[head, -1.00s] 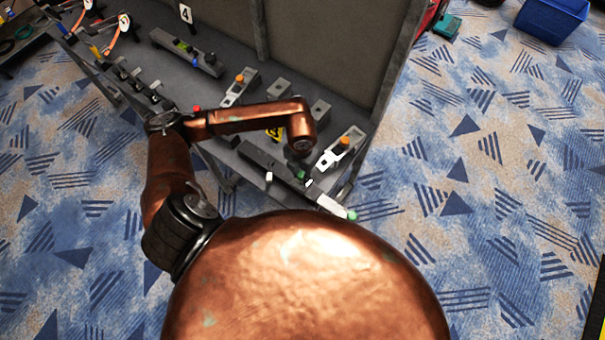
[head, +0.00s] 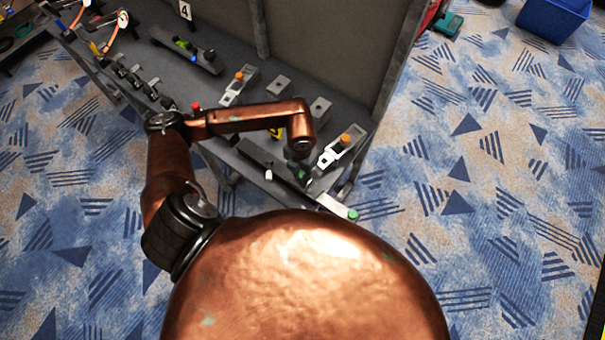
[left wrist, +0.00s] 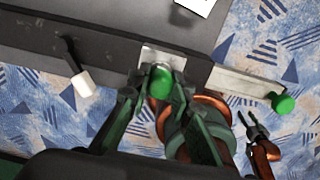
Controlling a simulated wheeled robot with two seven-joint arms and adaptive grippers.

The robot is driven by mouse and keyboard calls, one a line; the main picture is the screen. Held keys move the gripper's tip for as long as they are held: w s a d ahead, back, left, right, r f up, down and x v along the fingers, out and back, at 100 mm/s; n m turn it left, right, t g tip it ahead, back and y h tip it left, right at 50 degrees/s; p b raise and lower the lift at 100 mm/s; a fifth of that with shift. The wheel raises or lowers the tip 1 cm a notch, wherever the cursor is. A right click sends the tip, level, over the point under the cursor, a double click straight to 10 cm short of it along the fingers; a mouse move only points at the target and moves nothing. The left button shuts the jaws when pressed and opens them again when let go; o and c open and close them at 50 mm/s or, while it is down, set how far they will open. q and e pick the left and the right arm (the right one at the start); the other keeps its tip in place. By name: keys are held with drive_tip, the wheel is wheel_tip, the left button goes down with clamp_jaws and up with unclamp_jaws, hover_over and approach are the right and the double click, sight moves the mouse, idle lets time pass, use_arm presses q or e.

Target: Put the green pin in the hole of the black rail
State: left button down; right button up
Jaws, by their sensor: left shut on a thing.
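The black rail (head: 262,156) lies along the front of the grey table in the head view. In the left wrist view it is the dark bar (left wrist: 105,48), with a pale metal plate (left wrist: 152,54) at its right part. My left gripper (left wrist: 152,90) is shut on the green pin (left wrist: 162,84), whose rounded green head shows between the fingers, over the plate. The pin's lower end and the hole are hidden, so I cannot tell whether the pin is in it. In the head view, green (head: 300,174) shows beneath my copper wrist. A small copper part with dark fingers, seemingly my right gripper (left wrist: 252,127), shows at right.
A white-capped lever (left wrist: 83,84) sticks out from the front edge. A pale bar ends in a green knob (left wrist: 283,103) on the right. A grey fixture with an orange knob (head: 345,140) stands close by the wrist. An upright panel (head: 330,45) closes the back.

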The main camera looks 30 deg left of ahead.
use_arm(q)
drive_tip(key=c, duration=1.7)
unclamp_jaws()
drive_tip(key=shift+o, duration=0.4)
drive_tip(key=o, duration=0.4)
drive_tip(key=shift+o, duration=0.2)
drive_tip(key=shift+r, duration=0.15)
drive_tip(key=shift+r+p, duration=2.1)
drive_tip(key=shift+r, duration=1.3)
